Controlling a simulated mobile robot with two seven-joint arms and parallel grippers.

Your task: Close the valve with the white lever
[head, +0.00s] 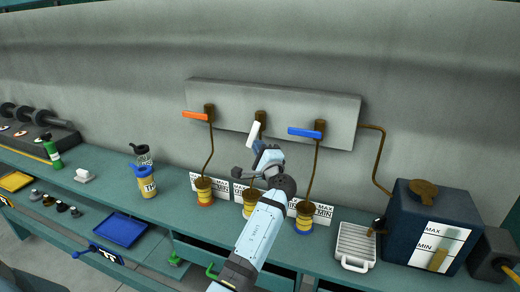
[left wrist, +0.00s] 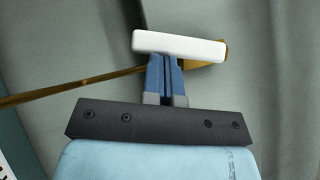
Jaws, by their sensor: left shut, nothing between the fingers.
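The white lever (head: 253,134) is on the middle of three brown valves on the grey wall panel (head: 232,97). It slants steeply down and slightly left from its valve body (head: 261,117). In the left wrist view the white lever (left wrist: 180,46) lies across the picture just beyond my fingertips. My left gripper (head: 259,147) is shut and empty, with its blue fingers at the lever's lower end. In the left wrist view the fingertips (left wrist: 165,58) meet the lever's lower edge; I cannot tell if they touch it. My right gripper is not in view.
An orange lever (head: 195,116) on the left and a blue lever (head: 305,132) on the right both lie nearly level. Brown pipes run down to banded cups (head: 204,196) on the green bench. A dark tank (head: 408,215) stands at the right.

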